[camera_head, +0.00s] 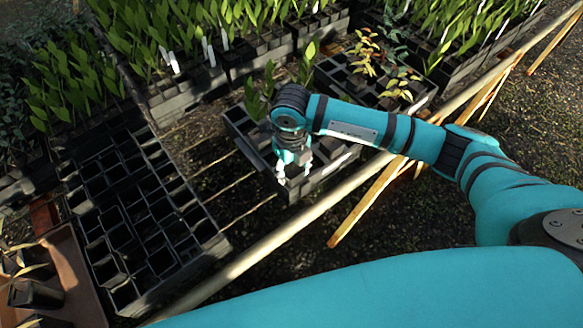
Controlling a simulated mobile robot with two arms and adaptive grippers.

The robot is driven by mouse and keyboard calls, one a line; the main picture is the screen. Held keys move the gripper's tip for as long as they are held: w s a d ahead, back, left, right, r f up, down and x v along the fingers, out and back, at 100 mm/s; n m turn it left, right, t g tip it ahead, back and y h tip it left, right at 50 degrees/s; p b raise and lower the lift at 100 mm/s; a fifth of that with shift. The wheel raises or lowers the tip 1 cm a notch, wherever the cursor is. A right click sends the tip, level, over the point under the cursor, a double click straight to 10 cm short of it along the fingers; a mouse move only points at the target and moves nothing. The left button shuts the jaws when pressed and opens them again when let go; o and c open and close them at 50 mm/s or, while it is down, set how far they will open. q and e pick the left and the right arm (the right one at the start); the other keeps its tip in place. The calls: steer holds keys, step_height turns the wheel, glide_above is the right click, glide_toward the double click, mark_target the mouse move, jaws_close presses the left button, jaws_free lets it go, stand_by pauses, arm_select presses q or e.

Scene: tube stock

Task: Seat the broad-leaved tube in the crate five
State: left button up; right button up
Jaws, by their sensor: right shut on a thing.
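My right gripper (294,170) points down over the front part of a black crate (324,173) in the middle of the view. It is shut on a dark tube at the crate's front left corner. The tube is mostly hidden by the gripper, and I cannot tell whether it is fully down in a cell. Broad-leaved plants (261,90) stand in the same crate just behind and left of my wrist, with another leafy stem (307,66) further back. No crate number is legible. My left gripper is not in view.
An empty black crate of tubes (205,238) lies to the left. A brown tray (75,272) with potted seedlings is at the lower left. Full crates of green plants (180,102) line the back. Yellow-red seedlings (366,55) stand behind my arm. A pale rail (275,243) runs along the front.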

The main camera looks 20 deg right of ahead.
steer(key=shift+f, duration=0.15)
steer(key=o, duration=1.4)
steer(key=shift+c, duration=0.2)
step_height(320, 180, up, 12)
